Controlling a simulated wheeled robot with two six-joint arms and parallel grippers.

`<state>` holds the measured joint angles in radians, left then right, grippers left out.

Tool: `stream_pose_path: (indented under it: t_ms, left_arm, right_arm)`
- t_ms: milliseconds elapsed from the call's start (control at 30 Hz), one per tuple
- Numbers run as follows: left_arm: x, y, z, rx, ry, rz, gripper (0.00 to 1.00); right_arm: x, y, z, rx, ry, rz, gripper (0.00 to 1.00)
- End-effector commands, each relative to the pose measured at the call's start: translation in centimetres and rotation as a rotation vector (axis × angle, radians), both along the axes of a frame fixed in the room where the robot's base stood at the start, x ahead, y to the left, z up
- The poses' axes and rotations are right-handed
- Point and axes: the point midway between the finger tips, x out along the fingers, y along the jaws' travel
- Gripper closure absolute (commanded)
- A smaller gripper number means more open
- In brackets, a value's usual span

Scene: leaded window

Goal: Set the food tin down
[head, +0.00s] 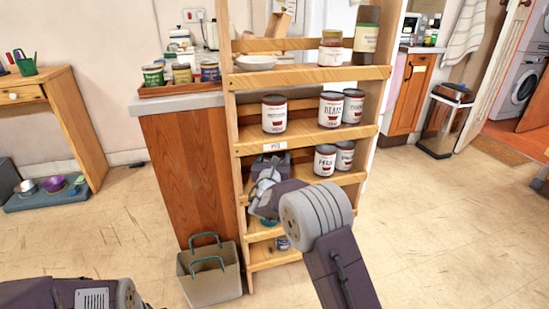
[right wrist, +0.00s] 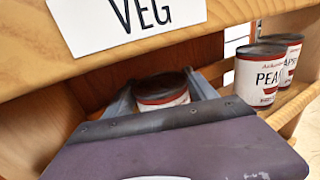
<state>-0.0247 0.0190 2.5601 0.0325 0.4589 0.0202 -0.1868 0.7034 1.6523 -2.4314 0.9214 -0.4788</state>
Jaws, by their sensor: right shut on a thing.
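My right gripper (head: 268,170) reaches into the left part of the rack's third shelf down. In the right wrist view its two fingers (right wrist: 163,94) are shut on a food tin (right wrist: 163,88) with a dark top and a red and white label. The tin is beneath the board with the VEG label (right wrist: 130,20). Its lower part is hidden behind my gripper, so I cannot tell whether it touches the shelf. The wooden shelf rack (head: 303,76) stands in the middle of the head view. My left gripper is out of view; only part of that arm shows at lower left.
A PEAS tin (head: 325,160) and another tin (head: 345,155) stand right of my gripper on the same shelf; both also show in the wrist view. Several tins, including BEANS (head: 331,110), stand on the shelf above. A bin with handles (head: 210,275) sits on the floor at left.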

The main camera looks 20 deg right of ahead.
Motion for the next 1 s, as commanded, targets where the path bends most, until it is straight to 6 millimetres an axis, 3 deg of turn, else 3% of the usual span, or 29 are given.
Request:
stream_pose_path:
  t_ms: [167, 200, 267, 667, 1000]
  left_arm:
    - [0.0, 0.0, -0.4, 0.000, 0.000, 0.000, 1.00]
    - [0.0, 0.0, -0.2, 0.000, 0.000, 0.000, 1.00]
    - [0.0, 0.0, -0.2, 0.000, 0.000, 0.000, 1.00]
    - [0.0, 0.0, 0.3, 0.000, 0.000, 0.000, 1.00]
    - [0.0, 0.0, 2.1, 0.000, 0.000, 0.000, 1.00]
  right_arm:
    - [0.0, 0.0, -0.2, 0.000, -0.003, 0.000, 1.00]
    - [0.0, 0.0, -0.2, 0.000, 0.000, 0.000, 0.26]
    - [0.0, 0.0, -0.1, 0.000, 0.000, 0.000, 0.13]
    - [-0.5, 0.3, 0.2, 0.001, 0.002, 0.002, 0.13]
    - [-7.8, 3.1, 0.3, 0.000, 0.002, 0.004, 0.13]
